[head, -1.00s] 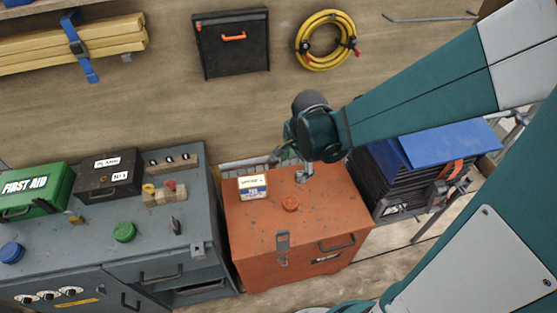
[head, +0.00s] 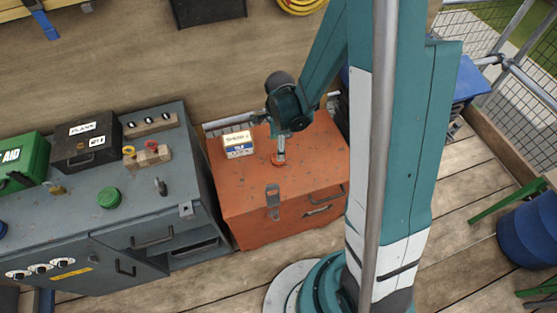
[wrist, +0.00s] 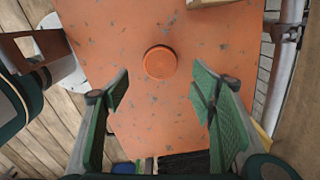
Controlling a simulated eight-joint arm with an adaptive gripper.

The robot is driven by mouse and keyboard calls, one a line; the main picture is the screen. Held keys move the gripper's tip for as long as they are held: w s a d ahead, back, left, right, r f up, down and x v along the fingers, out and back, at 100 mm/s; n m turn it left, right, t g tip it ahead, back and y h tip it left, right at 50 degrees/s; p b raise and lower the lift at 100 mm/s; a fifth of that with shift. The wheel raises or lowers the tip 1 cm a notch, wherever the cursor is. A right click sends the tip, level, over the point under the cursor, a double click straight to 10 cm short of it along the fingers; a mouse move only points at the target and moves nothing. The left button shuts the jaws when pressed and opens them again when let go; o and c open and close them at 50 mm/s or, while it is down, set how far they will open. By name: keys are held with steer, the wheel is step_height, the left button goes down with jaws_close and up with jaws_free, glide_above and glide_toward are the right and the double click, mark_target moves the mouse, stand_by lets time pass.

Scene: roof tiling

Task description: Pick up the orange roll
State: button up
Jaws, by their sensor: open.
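The orange roll (wrist: 160,62) is a small round disc lying flat on top of the orange chest (wrist: 120,30). In the head view the orange roll (head: 278,160) is partly hidden by my gripper (head: 281,150), which points down right over it. In the wrist view my gripper (wrist: 160,95) is open, with its green-padded fingers spread wide. The roll shows beyond the fingertips, centred between the two fingers, and nothing is held. How high the fingertips are above the roll is hard to tell.
A small white and yellow box (head: 238,145) stands on the chest, left of my gripper. To the left is a grey cabinet (head: 70,210) with a black case (head: 86,143) and a green roll (head: 109,197). A blue barrel (head: 530,235) stands far right.

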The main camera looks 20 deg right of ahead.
steer(key=shift+f, duration=0.4)
steer(key=shift+f+b, duration=0.35)
steer(key=shift+f, duration=0.95)
steer(key=shift+f, duration=0.1)
steer(key=shift+w+a+f+b, duration=0.1)
steer(key=shift+f+b, duration=0.8)
steer(key=shift+f, duration=1.55)
steer(key=c, duration=1)
